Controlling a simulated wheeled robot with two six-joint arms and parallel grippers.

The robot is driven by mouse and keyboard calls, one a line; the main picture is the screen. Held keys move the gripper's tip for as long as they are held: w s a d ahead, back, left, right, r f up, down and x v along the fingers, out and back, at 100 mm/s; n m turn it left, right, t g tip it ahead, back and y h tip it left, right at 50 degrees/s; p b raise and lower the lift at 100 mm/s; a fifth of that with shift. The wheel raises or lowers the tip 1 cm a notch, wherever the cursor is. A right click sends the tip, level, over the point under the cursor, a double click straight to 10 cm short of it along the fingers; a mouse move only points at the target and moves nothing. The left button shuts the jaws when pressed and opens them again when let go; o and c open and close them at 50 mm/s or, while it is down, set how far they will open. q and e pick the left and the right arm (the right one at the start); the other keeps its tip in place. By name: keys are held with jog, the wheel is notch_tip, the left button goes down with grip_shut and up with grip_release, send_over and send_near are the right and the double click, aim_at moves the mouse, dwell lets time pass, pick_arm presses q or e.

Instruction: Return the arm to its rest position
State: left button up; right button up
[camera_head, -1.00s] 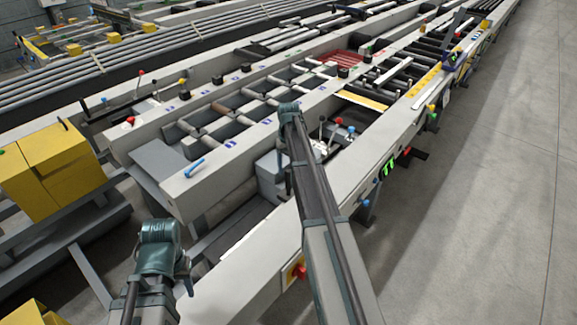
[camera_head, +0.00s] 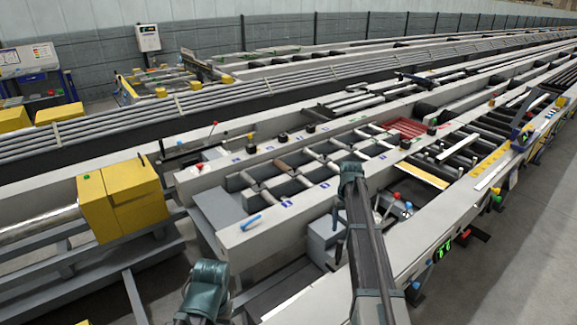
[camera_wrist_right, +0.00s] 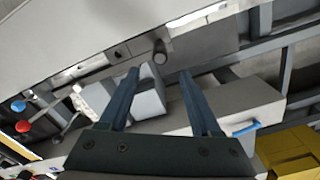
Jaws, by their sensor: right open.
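My right arm (camera_head: 368,235) reaches up from the bottom of the head view, over the near beam of the runout table (camera_head: 262,232). My right gripper (camera_head: 338,255) hangs from its wrist, partly hidden, by a grey box. In the right wrist view the two dark fingers of my right gripper (camera_wrist_right: 159,76) are apart, with nothing held between them. A grey block (camera_wrist_right: 148,100) shows beyond and between the fingers; I cannot tell the gap to it. My left arm's wrist (camera_head: 206,288) shows at the bottom; its fingers are mostly hidden.
Levers with coloured knobs (camera_head: 397,196) stand right of my right arm. A blue handle (camera_head: 250,222) sits on the near beam. A yellow box (camera_head: 120,200) stands at left. Rollers (camera_head: 283,165) lie between the beams. Open floor (camera_head: 530,240) is at right.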

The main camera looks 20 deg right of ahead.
jog(key=s+a+n, duration=0.1)
jog(key=s+a, duration=0.4)
jog(key=a, duration=0.4)
jog(key=s+a+n, duration=0.1)
jog(key=s+a, duration=0.4)
jog(key=a, duration=0.5)
jog(key=s+a+n+h, duration=0.1)
jog(key=s+a+n, duration=0.1)
jog(key=s+a, duration=1.3)
jog(key=s, duration=0.4)
jog(key=shift+n, duration=0.4)
jog(key=shift+r, duration=0.1)
